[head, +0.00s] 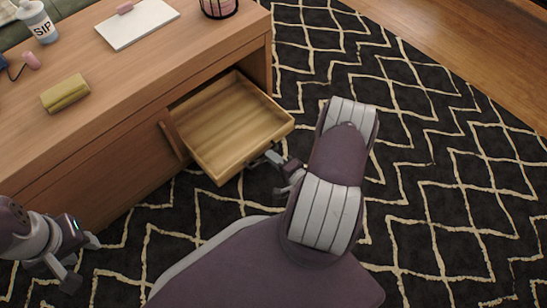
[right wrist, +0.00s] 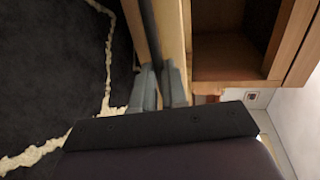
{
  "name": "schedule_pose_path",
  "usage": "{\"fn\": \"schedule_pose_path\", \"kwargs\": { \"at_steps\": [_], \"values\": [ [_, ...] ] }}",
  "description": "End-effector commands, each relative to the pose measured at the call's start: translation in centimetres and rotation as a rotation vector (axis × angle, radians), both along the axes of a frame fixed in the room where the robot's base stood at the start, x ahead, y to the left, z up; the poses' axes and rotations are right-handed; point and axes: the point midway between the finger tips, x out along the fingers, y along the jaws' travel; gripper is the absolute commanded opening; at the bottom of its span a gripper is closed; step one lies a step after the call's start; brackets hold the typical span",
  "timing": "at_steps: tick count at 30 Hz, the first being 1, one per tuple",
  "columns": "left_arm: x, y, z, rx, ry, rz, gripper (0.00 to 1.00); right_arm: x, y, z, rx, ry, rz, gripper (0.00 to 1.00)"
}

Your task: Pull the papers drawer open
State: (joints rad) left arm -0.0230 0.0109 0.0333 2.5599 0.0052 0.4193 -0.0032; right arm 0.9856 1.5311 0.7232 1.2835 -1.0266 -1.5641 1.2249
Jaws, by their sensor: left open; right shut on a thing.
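The drawer (head: 230,125) is a pale wooden box that stands pulled out from the wooden desk (head: 110,110), and its inside looks empty. My right gripper (head: 275,160) is at the outer face of the drawer front. In the right wrist view its fingers (right wrist: 160,88) are shut on a dark bar handle (right wrist: 148,35) that runs along the pale drawer front (right wrist: 174,35). My left gripper (head: 82,262) is open and empty at the lower left, apart from the desk.
On the desk top are a white bottle marked SIP (head: 38,22), a yellow-green case (head: 65,94), a white pad (head: 137,26) and a black wire holder (head: 218,8). A black patterned rug (head: 440,170) leaves free floor to the right.

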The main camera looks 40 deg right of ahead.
Motion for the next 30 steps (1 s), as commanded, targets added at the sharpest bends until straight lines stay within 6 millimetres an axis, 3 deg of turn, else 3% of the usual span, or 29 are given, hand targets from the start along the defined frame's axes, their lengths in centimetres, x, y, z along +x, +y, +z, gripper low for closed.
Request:
{"fn": "schedule_pose_path", "kwargs": {
  "at_steps": [3,6,17,20,30],
  "values": [
    [0.0,0.0,0.0,0.0,0.0,0.0,0.43,0.0,0.0,0.0,-0.001,0.0,0.0,0.0],
    [0.0,0.0,0.0,0.0,0.0,0.0,0.43,0.0,0.0,0.0,-0.001,0.0,0.0,0.38],
    [0.0,0.0,0.4,0.0,0.0,0.0,0.43,-0.5,-0.1,0.3,0.0,0.001,-0.002,0.38],
    [0.0,0.0,1.5,0.0,0.0,0.0,0.43,-2.0,-0.4,0.9,0.001,0.0,-0.007,0.38],
    [0.0,0.0,4.6,0.0,0.0,0.0,0.43,-9.8,-1.0,2.4,-0.001,0.0,-0.009,0.38]
  ]
}}
